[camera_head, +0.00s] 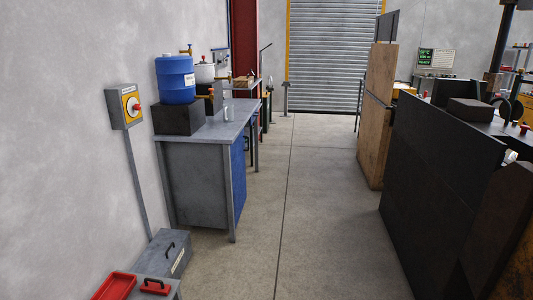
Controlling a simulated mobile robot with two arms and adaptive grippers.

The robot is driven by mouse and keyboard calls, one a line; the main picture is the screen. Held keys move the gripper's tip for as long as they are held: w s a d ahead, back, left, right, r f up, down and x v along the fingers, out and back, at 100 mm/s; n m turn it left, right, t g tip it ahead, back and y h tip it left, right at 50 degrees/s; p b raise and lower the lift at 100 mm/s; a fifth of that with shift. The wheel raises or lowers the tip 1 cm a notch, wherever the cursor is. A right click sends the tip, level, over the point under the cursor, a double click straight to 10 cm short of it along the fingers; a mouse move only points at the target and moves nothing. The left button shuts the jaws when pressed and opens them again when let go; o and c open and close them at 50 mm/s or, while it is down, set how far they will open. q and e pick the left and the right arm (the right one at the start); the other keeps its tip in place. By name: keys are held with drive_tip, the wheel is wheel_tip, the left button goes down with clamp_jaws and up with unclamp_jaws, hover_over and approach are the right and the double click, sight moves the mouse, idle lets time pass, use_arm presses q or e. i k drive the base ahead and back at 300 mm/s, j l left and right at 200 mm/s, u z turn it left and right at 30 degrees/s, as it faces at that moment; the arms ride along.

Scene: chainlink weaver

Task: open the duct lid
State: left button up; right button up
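I cannot tell for certain which thing is the duct lid. A grey box (153,263) with a black handle on top and a pale label on its side sits on the floor by the left wall. In front of it, a red piece with a black handle (155,286) and a red tray (115,286) lie on a grey surface cut off by the bottom edge. Neither of my grippers is in view.
A grey workbench (228,130) with a blue drum (175,80) stands along the left wall. A switch box (126,106) is on the wall. Dark machinery (430,180) fills the right. The concrete aisle (300,190) is clear to the roller shutter (333,50).

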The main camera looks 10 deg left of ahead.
sight(159, 255)
drive_tip(key=i+u, duration=0.15)
drive_tip(key=i, duration=0.85)
drive_tip(key=i+l+u, duration=0.1)
drive_tip(key=i, duration=0.9)
drive_tip(key=l, duration=0.1)
